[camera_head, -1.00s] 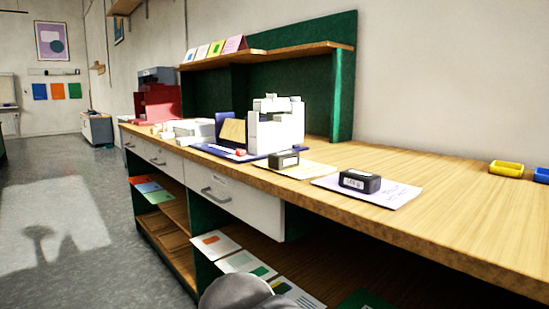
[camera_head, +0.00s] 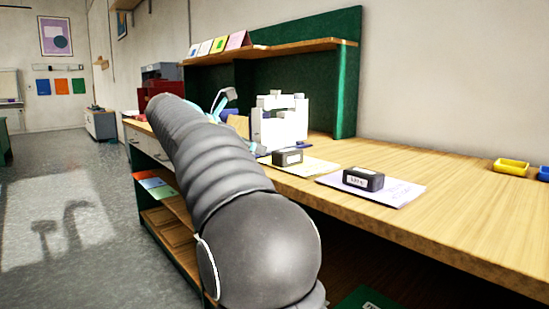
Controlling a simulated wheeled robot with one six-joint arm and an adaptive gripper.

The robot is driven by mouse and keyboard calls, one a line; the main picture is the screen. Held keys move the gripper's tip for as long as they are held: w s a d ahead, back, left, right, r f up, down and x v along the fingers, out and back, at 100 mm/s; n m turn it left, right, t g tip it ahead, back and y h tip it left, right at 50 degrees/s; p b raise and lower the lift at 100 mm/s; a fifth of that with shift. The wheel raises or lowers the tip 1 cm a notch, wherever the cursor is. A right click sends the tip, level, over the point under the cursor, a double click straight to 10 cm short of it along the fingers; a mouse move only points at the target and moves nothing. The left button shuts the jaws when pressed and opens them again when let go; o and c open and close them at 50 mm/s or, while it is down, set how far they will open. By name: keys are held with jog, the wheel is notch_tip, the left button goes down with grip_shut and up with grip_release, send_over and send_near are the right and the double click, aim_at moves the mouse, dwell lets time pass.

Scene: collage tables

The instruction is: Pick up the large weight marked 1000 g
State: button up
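Two black block-shaped weights with white labels rest on the worktop. The other weight (camera_head: 287,157) sits farther back on a cream sheet (camera_head: 318,167). The nearer one looks somewhat larger, but the label print is too small for me to read a mass on either. My gripper (camera_head: 224,103) shows only in part beyond my grey arm, left of the white castle-like model and well away from both weights. Its fingers are not clear enough to tell open from shut.
A white castle-like model (camera_head: 279,124) stands behind the farther weight. A green-backed shelf (camera_head: 343,90) holds several cards (camera_head: 221,44). The worktop (camera_head: 455,215) is bare around the nearer sheet.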

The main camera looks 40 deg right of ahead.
aim_at(283, 151)
jog(key=shift+h, duration=0.3)
jog(key=x, duration=0.5)
jog(key=r+b+x, duration=0.1)
jog(key=x, duration=0.2)
jog(key=shift+w+d+f, duration=0.1)
jog(key=shift+w+d, duration=0.15)
jog(key=shift+d, duration=0.1)
jog(key=shift+s+b+x, duration=0.15)
jog(key=shift+x, duration=1.3)
jog(key=shift+s+b+x, duration=0.15)
jog(key=shift+x, duration=1.3)
grip_shut()
